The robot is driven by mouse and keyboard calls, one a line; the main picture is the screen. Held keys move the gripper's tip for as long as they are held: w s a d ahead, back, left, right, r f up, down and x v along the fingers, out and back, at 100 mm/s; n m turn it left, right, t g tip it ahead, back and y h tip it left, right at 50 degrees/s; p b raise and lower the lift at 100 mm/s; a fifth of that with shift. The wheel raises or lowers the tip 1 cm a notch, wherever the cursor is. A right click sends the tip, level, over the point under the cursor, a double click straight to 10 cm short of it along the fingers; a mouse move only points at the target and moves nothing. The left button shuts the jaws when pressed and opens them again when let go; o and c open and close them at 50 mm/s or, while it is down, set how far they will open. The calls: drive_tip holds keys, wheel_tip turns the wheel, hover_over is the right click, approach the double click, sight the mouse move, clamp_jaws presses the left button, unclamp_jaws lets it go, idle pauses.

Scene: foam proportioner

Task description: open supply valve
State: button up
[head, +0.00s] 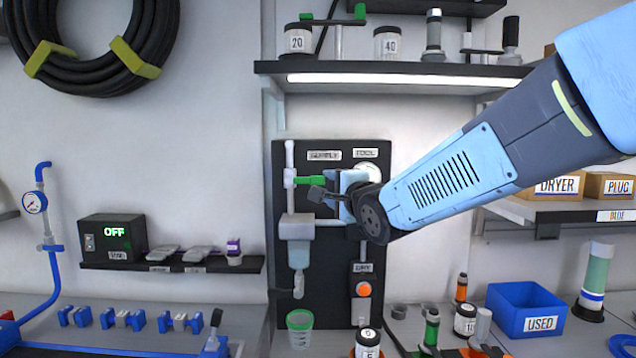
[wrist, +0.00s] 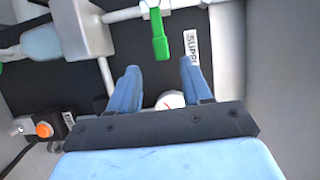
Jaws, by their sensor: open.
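The supply valve has a green lever (head: 311,180) on a white pipe, left of the SUPPLY label (head: 324,155) on the dark panel (head: 330,255). In the head view the lever points right from the pipe, toward my gripper (head: 321,188). In the wrist view the green lever (wrist: 160,36) lies just beyond the fingertips, in line with the gap between them. My gripper (wrist: 159,72) is open, with nothing between its fingertips. In the head view my wrist and forearm hide part of the panel's right side.
A grey filter body (head: 297,228) hangs below the valve. A round gauge (head: 371,170) sits beside my wrist, under the TOOL label. An orange button (head: 363,289) is lower on the panel. A lit shelf (head: 400,72) runs above; bottles and a blue USED bin (head: 527,309) stand below right.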

sight(320, 183)
drive_tip(key=x, duration=0.9)
drive_tip(key=shift+f, duration=0.1)
clamp_jaws()
idle(0.4)
drive_tip(key=shift+d+f, duration=0.1)
drive_tip(key=shift+d, duration=0.1)
